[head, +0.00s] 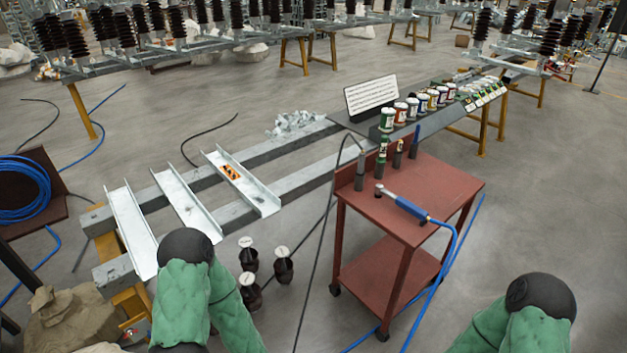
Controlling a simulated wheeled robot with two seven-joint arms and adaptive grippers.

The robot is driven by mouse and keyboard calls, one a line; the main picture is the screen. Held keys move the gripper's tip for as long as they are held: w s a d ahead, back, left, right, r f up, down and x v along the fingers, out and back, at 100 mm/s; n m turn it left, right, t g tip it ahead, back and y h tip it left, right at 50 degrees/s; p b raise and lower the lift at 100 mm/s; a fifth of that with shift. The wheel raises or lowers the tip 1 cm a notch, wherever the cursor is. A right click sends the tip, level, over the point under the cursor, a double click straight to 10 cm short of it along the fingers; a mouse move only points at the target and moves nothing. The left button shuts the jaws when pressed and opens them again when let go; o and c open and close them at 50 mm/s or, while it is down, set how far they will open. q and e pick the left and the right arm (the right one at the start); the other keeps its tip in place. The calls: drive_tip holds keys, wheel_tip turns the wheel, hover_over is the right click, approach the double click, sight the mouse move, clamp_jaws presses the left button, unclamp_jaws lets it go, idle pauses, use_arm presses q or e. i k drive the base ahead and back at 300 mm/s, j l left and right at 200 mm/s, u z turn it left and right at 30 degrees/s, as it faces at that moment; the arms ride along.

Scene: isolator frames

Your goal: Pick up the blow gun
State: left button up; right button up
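The blow gun (407,207) lies on the top of a red two-tier cart (440,187), right of the middle of the head view. It has a blue body and a silver nozzle end pointing to the upper left. A blue hose (452,245) runs from its lower right end over the cart's edge and down to the floor. Nothing of mine touches it. Parts of my two arms in green covers show at the bottom left and bottom right, well apart from the cart. Neither gripper can be seen.
Upright tools (382,158) stand along the cart's back left edge, close to the blow gun. Behind it, a bench holds several cans (413,108) and a white sign (372,94). Metal channels (240,182) lie on rails at left. Dark insulators (284,265) stand on the floor left of the cart.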

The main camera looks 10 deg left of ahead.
sight(359, 171)
drive_tip(key=i+j+z, duration=0.1)
drive_tip(key=i, duration=0.3)
drive_tip(key=i+j, duration=0.1)
drive_tip(key=i, duration=0.3)
drive_tip(key=i+j+z, duration=0.15)
drive_tip(key=i, duration=0.25)
